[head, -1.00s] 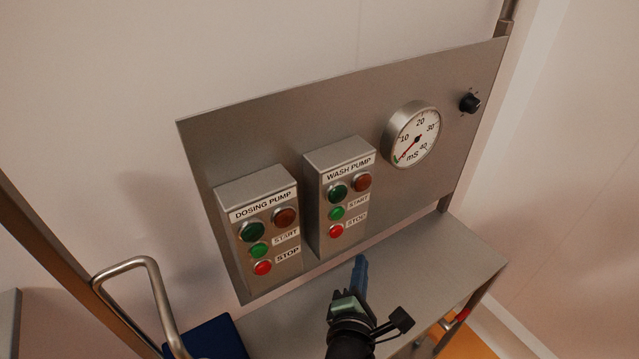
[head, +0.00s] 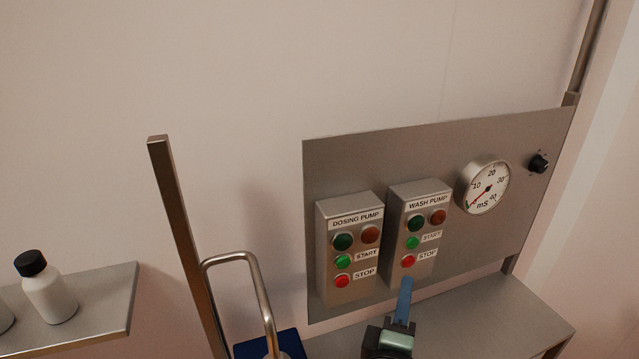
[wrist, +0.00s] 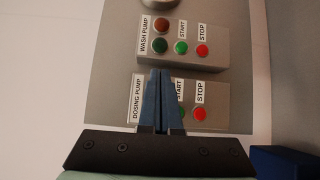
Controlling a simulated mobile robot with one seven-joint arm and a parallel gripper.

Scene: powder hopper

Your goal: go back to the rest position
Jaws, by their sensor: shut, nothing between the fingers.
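My gripper (head: 404,302) shows at the bottom of the head view, its blue fingers pointing up in front of the panel, just below the wash pump box (head: 418,232). In the wrist view its two blue fingers (wrist: 160,74) lie together, shut with nothing between them. There they cover part of the dosing pump box (wrist: 216,91), and their tips reach toward the wash pump box (wrist: 214,62). I cannot tell the gap between the tips and the boxes.
The grey panel (head: 340,160) also bears a round gauge (head: 486,188) and a black knob (head: 538,163). A steel table (head: 500,310) is below it. A bent metal handle (head: 262,290) and a blue object (head: 290,343) are left. A shelf (head: 110,310) holds a black-capped white bottle (head: 50,292).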

